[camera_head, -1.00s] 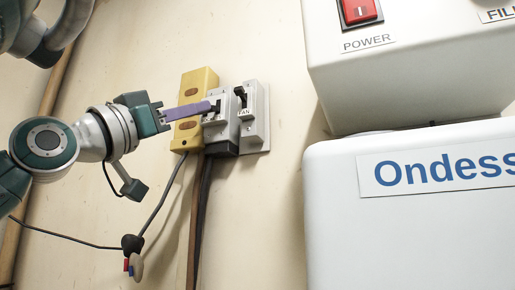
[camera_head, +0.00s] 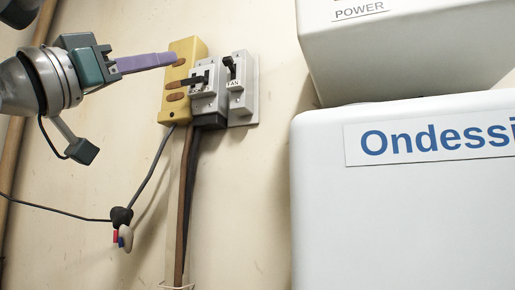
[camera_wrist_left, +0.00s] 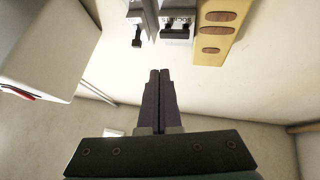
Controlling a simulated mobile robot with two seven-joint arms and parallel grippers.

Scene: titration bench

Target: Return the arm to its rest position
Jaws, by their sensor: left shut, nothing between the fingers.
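My left gripper (camera_head: 146,62) comes in from the left in the head view, its purple fingers shut and empty. Its tips overlap the upper part of the yellow socket block (camera_head: 188,50) in that view; whether they touch it is hard to tell there. In the left wrist view the closed fingers (camera_wrist_left: 160,100) stand apart from the switches, pointing towards the wall below them. The grey sockets switch (camera_wrist_left: 176,28) and the fan switch (camera_head: 236,82) are on the wall beside the yellow block. My right gripper is not in view.
A white machine with a blue-lettered label (camera_head: 420,140) stands at the right, below a white box with a POWER label (camera_head: 358,12). Cables (camera_head: 187,200) hang below the switches, and a plug (camera_head: 122,235) hangs at lower left. Bare wall lies between the switches and the machine.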

